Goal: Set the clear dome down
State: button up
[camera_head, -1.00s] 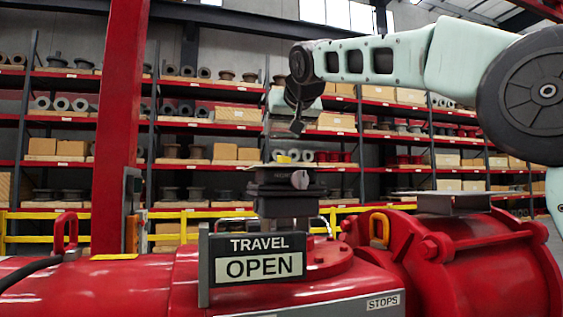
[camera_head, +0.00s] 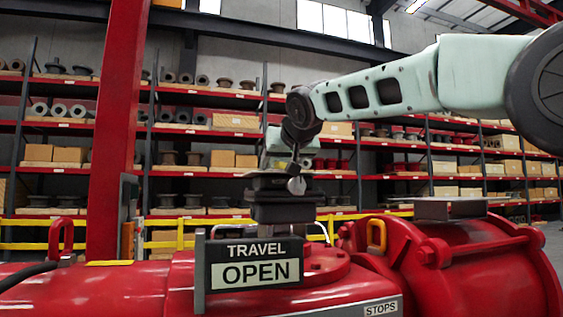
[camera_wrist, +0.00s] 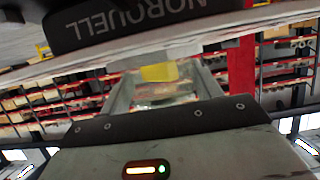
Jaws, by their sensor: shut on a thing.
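In the wrist view, my gripper (camera_wrist: 162,88) has its two fingers on either side of a see-through piece, the clear dome (camera_wrist: 165,95). A yellow part (camera_wrist: 159,72) shows between the fingers, in or behind the dome. In the head view, my gripper (camera_head: 288,160) is just above the black box (camera_head: 283,208) on top of the red actuator (camera_head: 235,292). The dome is not clear to see in the head view. Whether it touches the box cannot be told.
A flat grey platform (camera_head: 440,210) stands on the red cylinder to the right. The TRAVEL OPEN sign (camera_head: 254,270) stands in front of the black box. A red column (camera_head: 117,130) rises at the left. Stocked shelves (camera_head: 205,140) and a yellow rail are behind.

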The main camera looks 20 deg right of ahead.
jog(key=o, duration=1.1)
jog(key=shift+f, duration=0.1)
jog(key=shift+c, duration=0.2)
jog(key=shift+r+p, duration=0.35)
jog(key=shift+p, duration=0.05)
jog(key=b+v, duration=0.4)
jog(key=v, duration=0.8)
jog(key=shift+f, duration=0.15)
